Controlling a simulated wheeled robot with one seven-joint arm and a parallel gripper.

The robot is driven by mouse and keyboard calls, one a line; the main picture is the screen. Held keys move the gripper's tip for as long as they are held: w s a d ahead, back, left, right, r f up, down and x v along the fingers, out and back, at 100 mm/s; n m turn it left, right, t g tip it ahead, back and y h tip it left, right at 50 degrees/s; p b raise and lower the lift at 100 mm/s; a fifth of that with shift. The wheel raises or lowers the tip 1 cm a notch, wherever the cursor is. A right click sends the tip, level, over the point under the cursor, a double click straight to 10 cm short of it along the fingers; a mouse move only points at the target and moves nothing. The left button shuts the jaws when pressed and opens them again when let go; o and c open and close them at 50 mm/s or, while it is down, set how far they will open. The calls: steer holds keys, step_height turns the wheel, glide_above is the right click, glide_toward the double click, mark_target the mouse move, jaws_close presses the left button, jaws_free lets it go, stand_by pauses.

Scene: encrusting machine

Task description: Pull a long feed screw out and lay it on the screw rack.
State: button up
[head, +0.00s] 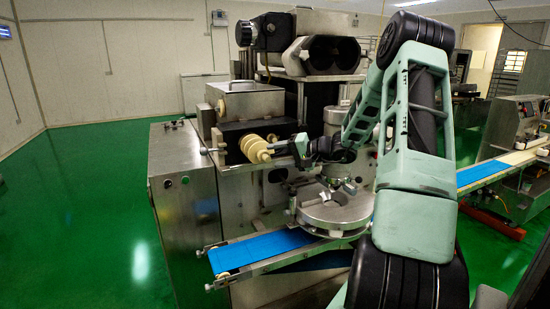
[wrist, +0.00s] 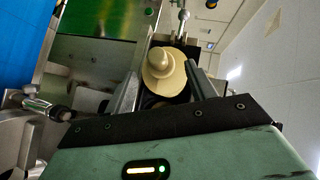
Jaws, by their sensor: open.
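A cream feed screw (head: 255,149) with thick spiral ridges sticks out sideways from an opening in the steel machine. It also shows end-on in the wrist view (wrist: 164,77), with a rounded knob at its tip. My gripper (head: 282,148) is at the screw's right side, level with it. The screw's inner part is hidden in the machine. I cannot make out the screw rack.
A round steel turntable (head: 335,212) and a blue conveyor belt (head: 262,248) lie below my arm. A metal rod with a knob (head: 212,151) juts out left of the screw. A steel cabinet (head: 185,205) stands at the left. Green floor is open further left.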

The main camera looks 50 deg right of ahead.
steer(key=shift+v, duration=2.3)
